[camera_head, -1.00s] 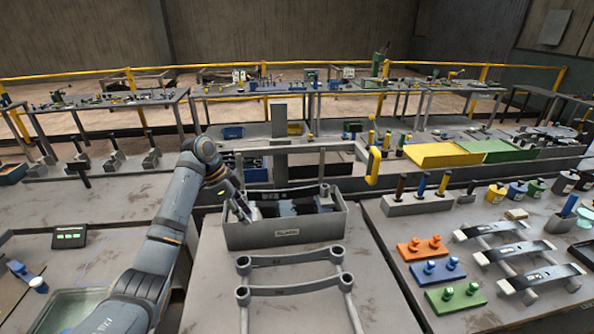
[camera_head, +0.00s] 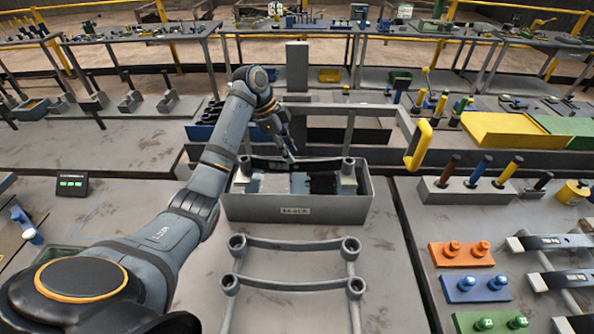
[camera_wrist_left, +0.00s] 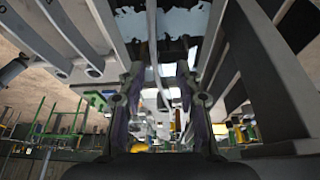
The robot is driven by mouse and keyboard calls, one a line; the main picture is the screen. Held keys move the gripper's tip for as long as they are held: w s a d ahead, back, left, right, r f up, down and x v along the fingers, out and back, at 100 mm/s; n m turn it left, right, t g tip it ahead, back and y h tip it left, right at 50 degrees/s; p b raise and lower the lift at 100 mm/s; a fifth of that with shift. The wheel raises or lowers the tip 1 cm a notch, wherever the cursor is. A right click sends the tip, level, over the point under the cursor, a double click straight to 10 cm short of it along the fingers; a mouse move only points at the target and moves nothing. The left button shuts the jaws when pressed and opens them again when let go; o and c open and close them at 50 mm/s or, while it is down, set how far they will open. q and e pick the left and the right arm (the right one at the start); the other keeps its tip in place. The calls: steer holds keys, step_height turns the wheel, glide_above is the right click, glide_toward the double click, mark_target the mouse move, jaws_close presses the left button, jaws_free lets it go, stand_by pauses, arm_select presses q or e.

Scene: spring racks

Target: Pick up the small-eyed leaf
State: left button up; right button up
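Several leaves with round end eyes show in the head view. A dark-centred leaf (camera_head: 285,164) lies across the back of a grey bin. Two grey leaves, an upper one (camera_head: 295,243) and a lower one (camera_head: 290,286), lie in front of the bin. I cannot tell for sure which leaf has the small eyes. My left gripper (camera_head: 289,148) points down just above the dark-centred leaf. In the left wrist view its two fingers (camera_wrist_left: 160,80) stand apart, with a gap between them. I cannot tell whether they touch the leaf. My right gripper is out of view.
The grey bin (camera_head: 300,209) has a label and holds dark and pale pieces. A yellow handle (camera_head: 418,146) stands to its right. More leaves (camera_head: 556,242), coloured blocks (camera_head: 460,253) and a tool holder (camera_head: 465,192) fill the right table. The left table has much free room.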

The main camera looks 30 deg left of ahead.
mark_target(296, 165)
arm_select(q)
steer(key=shift+s+d+f+p, duration=0.2)
steer(key=shift+d+p, duration=0.15)
steer(key=shift+p, duration=0.35)
steer(key=p+x, duration=0.1)
steer(key=x, duration=0.2)
steer(key=shift+s+f, duration=0.15)
steer(key=shift+f, duration=0.45)
steer(key=shift+c, duration=1.5)
jaws_close()
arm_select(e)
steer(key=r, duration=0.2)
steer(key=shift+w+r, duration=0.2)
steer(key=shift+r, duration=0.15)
arm_select(q)
steer(key=shift+w+r, duration=0.1)
steer(key=shift+w, duration=0.1)
